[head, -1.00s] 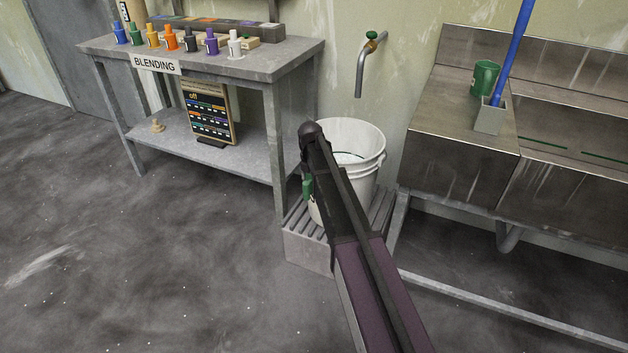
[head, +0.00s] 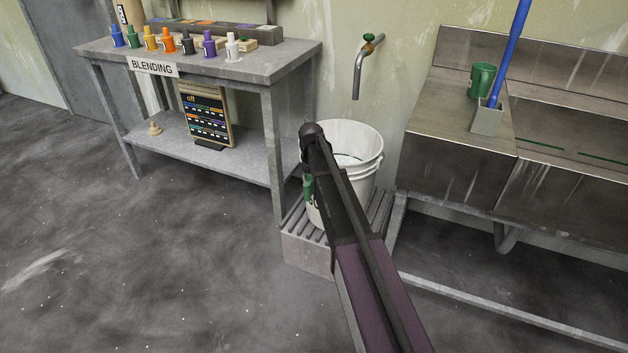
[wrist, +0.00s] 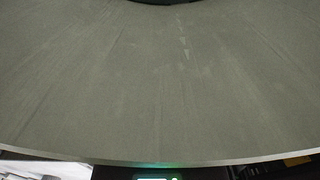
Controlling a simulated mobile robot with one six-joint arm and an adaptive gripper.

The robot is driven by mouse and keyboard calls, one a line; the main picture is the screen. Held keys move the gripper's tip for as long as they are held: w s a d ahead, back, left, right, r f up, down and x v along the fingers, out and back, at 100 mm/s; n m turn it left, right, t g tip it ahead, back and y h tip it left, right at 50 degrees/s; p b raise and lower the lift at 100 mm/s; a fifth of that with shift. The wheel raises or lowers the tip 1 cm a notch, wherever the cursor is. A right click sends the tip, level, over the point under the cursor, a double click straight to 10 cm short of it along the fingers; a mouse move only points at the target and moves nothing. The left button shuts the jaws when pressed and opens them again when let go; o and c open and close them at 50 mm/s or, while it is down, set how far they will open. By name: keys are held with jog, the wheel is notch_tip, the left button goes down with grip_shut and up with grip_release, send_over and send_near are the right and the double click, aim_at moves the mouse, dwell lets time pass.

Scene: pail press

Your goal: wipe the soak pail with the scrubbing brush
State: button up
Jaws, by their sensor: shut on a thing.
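The soak pail, a white bucket (head: 367,179) with an open top, stands upright on a slatted grey stand in the head view. My arm crosses in front of it and hides its left and lower parts. My gripper does not show clearly; the arm covers where its fingers might be. A small green patch shows beside the arm at the pail's left, and I cannot tell what it belongs to. No scrubbing brush can be made out. The wrist view is filled by a streaked grey surface with a curved lower edge, possibly the pail's wall.
A grey blending bench (head: 290,62) with several coloured bottles stands left of the pail. A tap (head: 359,72) is on the wall behind. A steel sink unit (head: 455,165) stands right, with a green mug (head: 480,80) and a blue pole (head: 512,50) in a holder. Floor at left is clear.

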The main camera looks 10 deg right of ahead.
jog(key=shift+s+d, duration=1.15)
jog(key=shift+d, duration=0.05)
jog(key=shift+w, duration=0.3)
jog(key=shift+w+a, duration=1.1)
jog(key=shift+a, duration=0.15)
jog(key=shift+s+a, duration=0.1)
jog(key=shift+s, duration=0.05)
jog(key=shift+s+a+f, duration=0.15)
jog(key=shift+s+a, duration=1.85)
jog(key=shift+s, duration=0.15)
jog(key=shift+s+a, duration=0.1)
jog(key=shift+s+a, duration=0.95)
jog(key=shift+s, duration=0.05)
